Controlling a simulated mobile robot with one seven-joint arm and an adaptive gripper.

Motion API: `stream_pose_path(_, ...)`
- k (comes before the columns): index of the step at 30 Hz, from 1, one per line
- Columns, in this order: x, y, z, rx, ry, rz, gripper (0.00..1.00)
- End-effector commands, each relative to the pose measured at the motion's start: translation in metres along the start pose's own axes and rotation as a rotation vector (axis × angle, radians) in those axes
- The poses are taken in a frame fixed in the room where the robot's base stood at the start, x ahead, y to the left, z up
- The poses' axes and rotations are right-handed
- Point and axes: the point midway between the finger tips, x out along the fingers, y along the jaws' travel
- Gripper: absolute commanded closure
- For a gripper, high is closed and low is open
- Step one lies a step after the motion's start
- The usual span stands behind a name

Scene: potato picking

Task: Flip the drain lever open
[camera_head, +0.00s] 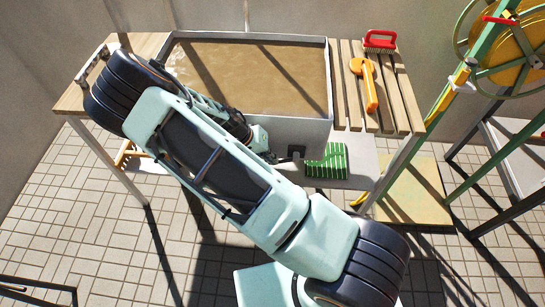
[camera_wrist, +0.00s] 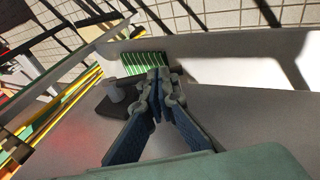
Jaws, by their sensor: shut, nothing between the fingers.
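The basin (camera_head: 322,131) holds brown muddy water and is set into the wooden table. A small black drain fitting (camera_head: 297,152) shows at its front wall in the head view. In the wrist view, a dark fitting with a grey stub (camera_wrist: 115,93) sits just left of my fingertips; a dark bar, likely the lever, runs from it toward them. My gripper (camera_wrist: 158,76) is shut and empty, its tips at or very close to that bar. I cannot tell whether they touch. The fingers partly cover the bar's right end.
A green striped object (camera_head: 327,161) lies on the lower shelf (camera_head: 362,165). An orange tool (camera_head: 368,85) and a red brush (camera_head: 380,40) lie on the slatted right side. A green frame with a yellow reel (camera_head: 520,50) stands at the right.

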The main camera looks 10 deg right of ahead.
Motion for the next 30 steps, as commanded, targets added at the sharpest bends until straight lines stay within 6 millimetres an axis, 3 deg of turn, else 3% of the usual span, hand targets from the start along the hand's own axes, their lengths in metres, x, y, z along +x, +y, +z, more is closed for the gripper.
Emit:
stream_pose_path(7,0.025,-0.013,0.004,-0.049,0.005,0.216,1.0)
stream_pose_path(19,0.056,-0.014,0.011,-0.118,0.003,0.586,1.0)
stream_pose_path(25,0.066,-0.01,0.013,-0.149,0.0,0.745,1.0)
stream_pose_path(30,0.057,-0.006,0.012,-0.147,-0.001,0.739,1.0)
